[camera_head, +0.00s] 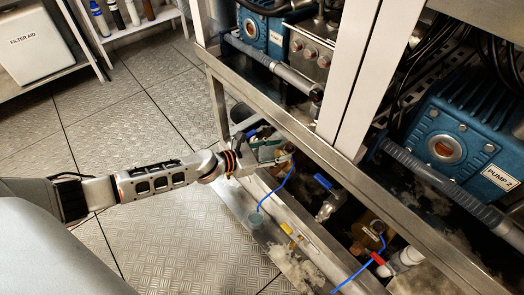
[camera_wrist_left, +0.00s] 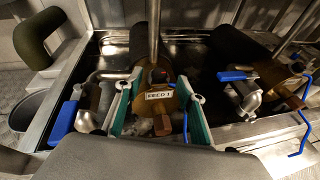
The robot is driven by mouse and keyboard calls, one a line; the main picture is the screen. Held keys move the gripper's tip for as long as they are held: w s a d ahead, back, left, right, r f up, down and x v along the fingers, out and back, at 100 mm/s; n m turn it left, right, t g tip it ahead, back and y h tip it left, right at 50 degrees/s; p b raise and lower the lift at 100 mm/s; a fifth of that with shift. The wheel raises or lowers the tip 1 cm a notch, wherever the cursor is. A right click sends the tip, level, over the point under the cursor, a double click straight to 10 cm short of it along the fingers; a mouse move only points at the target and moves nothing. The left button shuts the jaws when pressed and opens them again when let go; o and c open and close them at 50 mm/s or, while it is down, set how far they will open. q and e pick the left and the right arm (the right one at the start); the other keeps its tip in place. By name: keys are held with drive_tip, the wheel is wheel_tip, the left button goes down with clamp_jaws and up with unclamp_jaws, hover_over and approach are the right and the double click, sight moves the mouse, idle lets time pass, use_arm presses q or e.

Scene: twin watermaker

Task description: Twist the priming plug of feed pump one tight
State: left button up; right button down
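Feed pump one (camera_wrist_left: 178,98), a brass body with a white FEED 1 label (camera_wrist_left: 159,95), sits in the middle of the left wrist view. A small dark and red fitting (camera_wrist_left: 157,75) shows on top of it; I cannot tell whether this is the priming plug. My left gripper (camera_wrist_left: 159,82) has two teal-lined fingers, one each side of the pump body, with a clear gap between them. Contact with the pump cannot be made out. My right gripper is in neither view.
Blue-handled valves flank the pump, left (camera_wrist_left: 62,124) and right (camera_wrist_left: 236,75). A bent blue rod (camera_wrist_left: 186,128) is close to the right finger. The steel frame rail (camera_head: 300,140) and white post (camera_head: 350,75) border the reach. The floor at left is clear.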

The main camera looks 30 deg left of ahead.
use_arm(q)
drive_tip(key=v, duration=0.9)
drive_tip(key=shift+s+a+r, duration=0.2)
drive_tip(key=shift+s, duration=0.1)
